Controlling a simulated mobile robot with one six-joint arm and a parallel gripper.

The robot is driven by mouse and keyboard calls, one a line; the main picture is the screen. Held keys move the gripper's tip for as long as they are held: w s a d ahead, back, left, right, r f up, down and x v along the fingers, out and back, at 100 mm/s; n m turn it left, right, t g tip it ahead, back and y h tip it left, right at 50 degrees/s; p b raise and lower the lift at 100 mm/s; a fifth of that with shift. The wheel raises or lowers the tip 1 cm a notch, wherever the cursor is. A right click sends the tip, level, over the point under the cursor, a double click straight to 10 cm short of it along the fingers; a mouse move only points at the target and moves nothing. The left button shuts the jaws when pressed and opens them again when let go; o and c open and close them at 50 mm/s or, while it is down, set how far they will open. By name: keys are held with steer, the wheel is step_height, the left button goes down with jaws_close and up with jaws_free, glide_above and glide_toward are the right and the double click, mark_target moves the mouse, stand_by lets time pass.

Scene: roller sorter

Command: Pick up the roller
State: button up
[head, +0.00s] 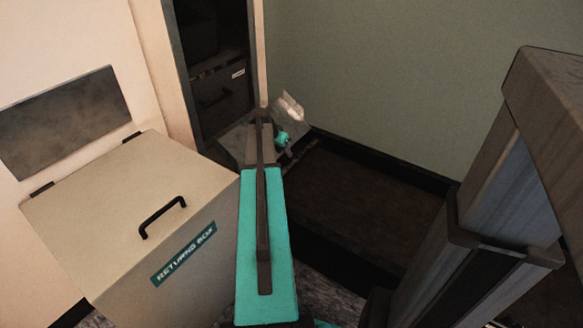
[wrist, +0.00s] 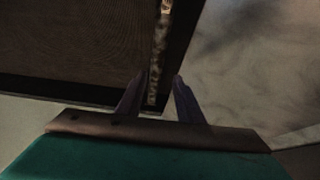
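I cannot make out a clear roller in either view. In the wrist view my gripper (wrist: 161,80) has its two dark fingers apart. A narrow mottled brown-grey strip (wrist: 158,50) runs up the picture between and beyond the fingertips; I cannot tell whether it is the roller or an edge, or whether the fingers touch it. In the head view my teal arm reaches away towards the tall opening, and its small far end is partly hidden. A small pale object (head: 291,106) shows just beyond that end, too small to identify.
A cream returns box (head: 130,205) with a black lid handle stands at left, close beside my arm. Behind it is a tall opening with a dark drawer (head: 221,95). A green wall (head: 380,80) closes the back right.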

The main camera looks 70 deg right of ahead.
mark_target(291, 161)
steer(key=shift+b+x, duration=0.55)
steer(key=shift+x, duration=2.15)
steer(key=shift+b+x, duration=1.1)
steer(key=shift+x, duration=1.45)
steer(key=shift+s+a, duration=0.1)
steer(key=shift+s, duration=0.1)
steer(key=shift+c, duration=0.4)
jaws_close()
